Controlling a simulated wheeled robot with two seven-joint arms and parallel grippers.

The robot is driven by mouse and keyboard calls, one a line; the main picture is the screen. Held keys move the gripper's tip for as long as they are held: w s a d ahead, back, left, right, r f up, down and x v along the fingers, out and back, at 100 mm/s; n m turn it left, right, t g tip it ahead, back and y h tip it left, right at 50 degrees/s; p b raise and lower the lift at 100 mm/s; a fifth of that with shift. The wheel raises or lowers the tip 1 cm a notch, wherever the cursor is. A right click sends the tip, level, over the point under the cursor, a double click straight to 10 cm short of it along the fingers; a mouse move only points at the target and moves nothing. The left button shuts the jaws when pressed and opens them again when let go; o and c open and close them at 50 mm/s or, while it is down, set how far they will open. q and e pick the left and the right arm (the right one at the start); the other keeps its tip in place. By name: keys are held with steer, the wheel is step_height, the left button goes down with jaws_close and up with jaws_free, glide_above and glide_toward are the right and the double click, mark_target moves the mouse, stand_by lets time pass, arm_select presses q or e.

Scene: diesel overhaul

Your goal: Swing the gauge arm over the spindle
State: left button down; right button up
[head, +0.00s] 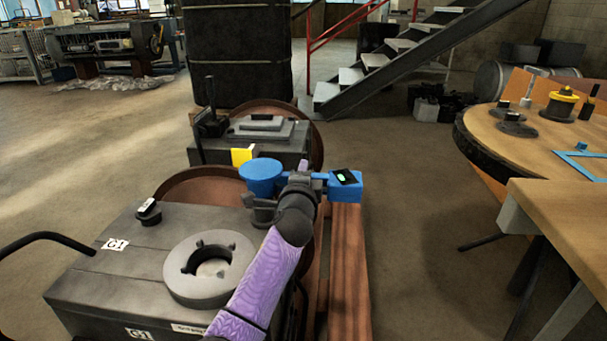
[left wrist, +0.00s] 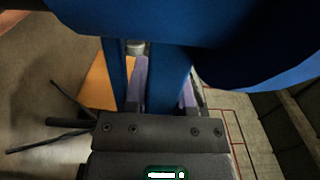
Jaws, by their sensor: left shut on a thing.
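The gauge arm (head: 262,174) appears as a blue piece with a round, cup-like head at its left and a boxy right end with a small green light. Blue parts fill much of the left wrist view (left wrist: 160,18). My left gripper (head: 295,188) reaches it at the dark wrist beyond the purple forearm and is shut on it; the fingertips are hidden. The spindle seems to be inside the grey ring (head: 185,285) on the near grey box. The blue head is beyond and right of this ring in the picture, not covering it. My right gripper is out of view.
The near grey box (head: 95,275) carries a small black knob-like part (head: 148,212). A second grey unit (head: 215,151) and a yellow block (head: 242,156) stand behind. A wooden table (head: 560,215) is at the right. Floor between is open.

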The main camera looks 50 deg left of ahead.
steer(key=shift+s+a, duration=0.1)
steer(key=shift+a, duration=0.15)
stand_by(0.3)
